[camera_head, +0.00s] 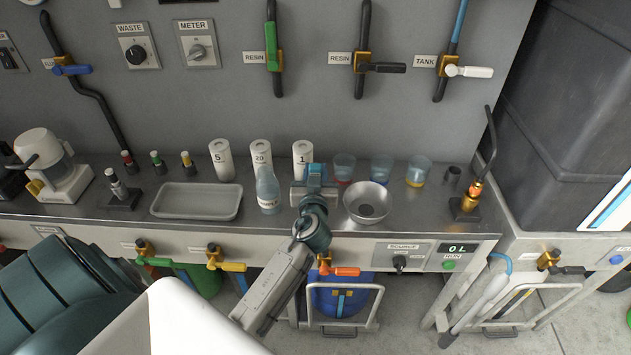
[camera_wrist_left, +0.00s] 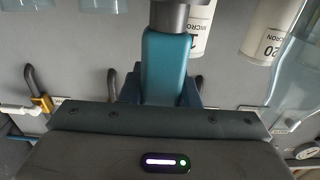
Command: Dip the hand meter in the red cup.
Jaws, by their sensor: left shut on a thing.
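The hand meter (camera_wrist_left: 165,65) is a teal bar with a dark grey collar, held between the blue fingers of my left gripper (camera_wrist_left: 160,90). Its far end runs out of the wrist view. In the head view my left gripper (camera_head: 314,188) is over the bench's front part, shut on the meter (camera_head: 316,171), just left of the red cup. The red cup (camera_head: 344,166) is a clear cup with red at its bottom, standing at the left of a row of three. The meter is outside it. My right gripper is out of view.
A clear cup with blue (camera_head: 381,167) and one with yellow (camera_head: 418,170) stand right of the red cup. A steel bowl (camera_head: 367,203) sits in front. A clear bottle (camera_head: 267,190) and white filter cartridges (camera_head: 261,153) stand to the left, beyond them a grey tray (camera_head: 197,201).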

